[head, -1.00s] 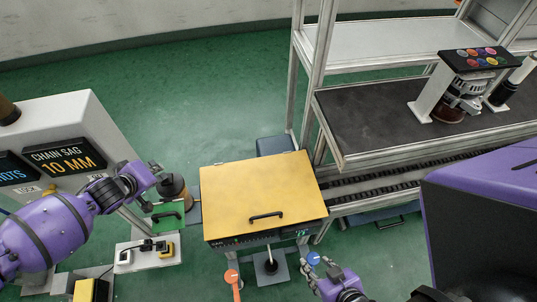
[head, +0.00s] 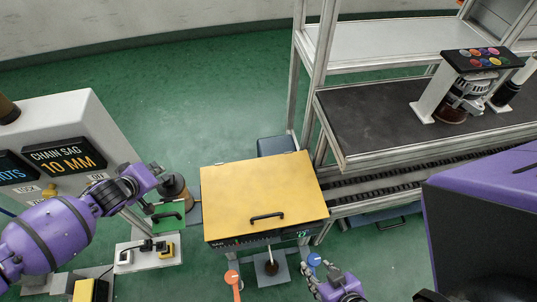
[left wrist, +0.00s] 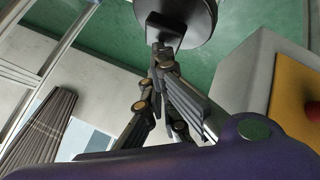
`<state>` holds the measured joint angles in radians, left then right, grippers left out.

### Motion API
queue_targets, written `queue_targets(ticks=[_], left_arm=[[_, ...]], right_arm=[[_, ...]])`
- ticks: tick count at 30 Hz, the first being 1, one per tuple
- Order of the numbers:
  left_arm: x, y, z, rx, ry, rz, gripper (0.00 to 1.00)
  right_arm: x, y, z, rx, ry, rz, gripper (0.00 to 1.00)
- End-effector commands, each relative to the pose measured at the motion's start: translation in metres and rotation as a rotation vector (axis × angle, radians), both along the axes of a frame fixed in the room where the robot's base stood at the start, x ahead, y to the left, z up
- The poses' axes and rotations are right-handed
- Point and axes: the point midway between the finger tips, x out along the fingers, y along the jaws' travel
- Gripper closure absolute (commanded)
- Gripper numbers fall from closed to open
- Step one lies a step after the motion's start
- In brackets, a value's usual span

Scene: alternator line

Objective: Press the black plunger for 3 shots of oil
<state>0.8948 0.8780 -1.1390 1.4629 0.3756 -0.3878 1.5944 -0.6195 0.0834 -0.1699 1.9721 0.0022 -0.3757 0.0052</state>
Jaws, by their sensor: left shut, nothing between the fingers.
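My left gripper (head: 160,181) is shut and empty, beside a dark brown and black cylinder (head: 178,191) that it partly covers. In the left wrist view, the closed fingers (left wrist: 160,55) point at a black block (left wrist: 166,32) under a dark round disc (left wrist: 186,12). They overlap the block's lower edge, but I cannot tell whether they touch it. I cannot tell for certain which of these parts is the black plunger. My right gripper (head: 322,272) is at the bottom centre, its fingers apart and empty.
A console (head: 75,120) at left shows "CHAIN SAG 10 MM" and a partly cut-off display ending in "OTS". A yellow-lidded box (head: 262,190) stands in the centre. A grey rack (head: 400,105) is at right. Green floor (head: 200,100) behind is clear.

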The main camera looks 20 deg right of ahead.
Motion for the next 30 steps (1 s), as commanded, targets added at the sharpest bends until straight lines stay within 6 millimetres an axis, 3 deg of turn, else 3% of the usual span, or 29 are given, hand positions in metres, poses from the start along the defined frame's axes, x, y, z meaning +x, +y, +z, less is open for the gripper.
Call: queue_targets(ticks=[11, 30], left_arm=[[-0.002, 0.000, -0.002, 0.000, 0.003, 0.000, 1.00], [-0.001, -0.001, 0.024, -0.001, 0.001, 0.000, 1.00]], right_arm=[[0.002, -0.002, 0.001, -0.004, -0.003, 0.006, 0.60], [0.022, 0.002, 0.023, 0.005, -0.049, -0.006, 0.60]])
